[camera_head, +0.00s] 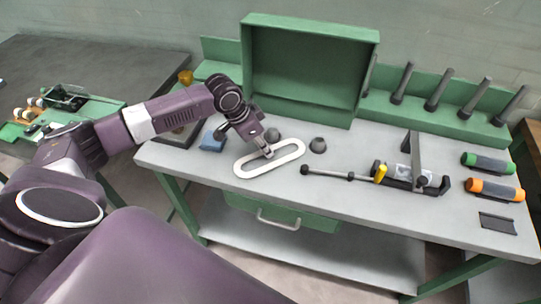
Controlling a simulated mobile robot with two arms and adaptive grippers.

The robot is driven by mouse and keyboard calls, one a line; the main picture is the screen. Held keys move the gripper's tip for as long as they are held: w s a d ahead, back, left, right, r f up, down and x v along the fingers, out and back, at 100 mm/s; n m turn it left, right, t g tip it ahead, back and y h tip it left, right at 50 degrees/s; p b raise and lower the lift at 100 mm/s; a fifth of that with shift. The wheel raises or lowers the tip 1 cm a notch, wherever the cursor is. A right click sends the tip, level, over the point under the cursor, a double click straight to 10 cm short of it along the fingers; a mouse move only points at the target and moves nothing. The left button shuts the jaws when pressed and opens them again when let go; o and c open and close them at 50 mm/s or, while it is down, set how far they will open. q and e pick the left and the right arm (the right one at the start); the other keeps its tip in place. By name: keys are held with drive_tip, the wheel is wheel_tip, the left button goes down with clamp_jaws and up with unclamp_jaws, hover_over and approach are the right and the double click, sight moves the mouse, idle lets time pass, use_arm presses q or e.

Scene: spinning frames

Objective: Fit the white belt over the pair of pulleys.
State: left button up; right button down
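The white belt (275,168) is a long oval loop. It shows in front of two small dark cone-shaped pieces, which look like the pulleys: one (272,134) behind its middle and one (318,145) just past its right end. Neither piece is inside the loop. My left gripper (266,153) points down at the far side of the belt, with its fingertips at or very near the band. Whether the fingers are closed on it, and whether the belt is lifted off the table, I cannot tell. My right gripper is not in view.
The grey workbench (340,201) has free room at its front edge. A large green open box (305,75) stands behind. A black rod device (410,180) lies right, with green (488,163) and orange (494,189) cylinders beyond. A blue block (212,141) sits left.

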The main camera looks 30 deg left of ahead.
use_arm(q)
drive_tip(key=shift+c, duration=0.4)
clamp_jaws()
wheel_tip(320, 180, up, 19)
drive_tip(key=b, duration=0.2)
drive_tip(key=m+g+h+p, duration=0.1)
drive_tip(key=m+g+h, duration=0.15)
drive_tip(key=m, duration=0.65)
hover_over(286, 177)
drive_tip(key=a, duration=0.1)
drive_tip(key=shift+y, duration=0.25)
drive_tip(key=f+p, duration=0.1)
drive_tip(key=f, duration=0.8)
drive_tip(key=f+p, duration=0.1)
drive_tip(key=f, duration=0.8)
drive_tip(key=shift+s+a+f, duration=0.15)
drive_tip(key=shift+a+f, duration=0.05)
drive_tip(key=shift+f, duration=0.2)
